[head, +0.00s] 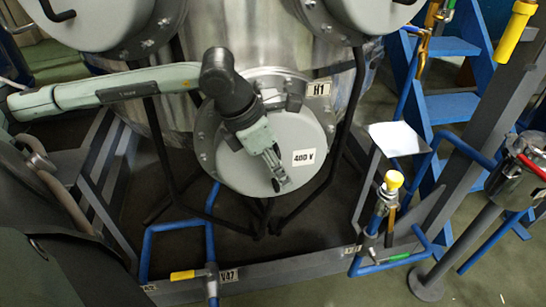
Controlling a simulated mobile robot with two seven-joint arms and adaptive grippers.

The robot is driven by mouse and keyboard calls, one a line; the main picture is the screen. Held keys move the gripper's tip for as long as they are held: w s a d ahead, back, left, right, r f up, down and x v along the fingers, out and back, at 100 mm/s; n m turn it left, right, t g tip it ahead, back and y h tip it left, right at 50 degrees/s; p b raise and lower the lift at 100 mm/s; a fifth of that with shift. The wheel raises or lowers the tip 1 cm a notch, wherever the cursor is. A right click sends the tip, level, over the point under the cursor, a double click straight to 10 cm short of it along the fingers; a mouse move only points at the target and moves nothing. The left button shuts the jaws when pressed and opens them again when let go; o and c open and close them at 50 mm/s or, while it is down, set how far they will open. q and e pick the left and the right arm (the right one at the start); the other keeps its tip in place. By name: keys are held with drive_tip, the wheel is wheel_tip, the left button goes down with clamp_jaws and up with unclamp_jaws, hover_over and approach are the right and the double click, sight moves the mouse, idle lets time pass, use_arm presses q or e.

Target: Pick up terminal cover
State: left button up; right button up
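The terminal cover (240,172) is a round light-grey disc with a "400 V" label. It sits over a flanged ring marked "H1" on the front of a large metal vessel. My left gripper (277,178) is in front of the cover, with its fingers pointing down across the cover's face. The gripper hides the middle of the cover. I cannot tell whether the fingers touch the cover or a handle on it, nor whether they are open or shut. My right gripper is not in view.
Two more round grey covers (372,12) (92,22) are above. Black bars (352,100) frame the vessel. Blue pipes (178,228) with valves stand below. A yellow-topped valve (393,180), a white plate (397,138) and blue steps (450,107) are at right.

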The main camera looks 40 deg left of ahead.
use_arm(q)
drive_tip(key=shift+w+f, duration=0.1)
drive_tip(key=shift+f, duration=0.15)
clamp_jaws()
drive_tip(key=shift+r, duration=0.15)
idle(0.4)
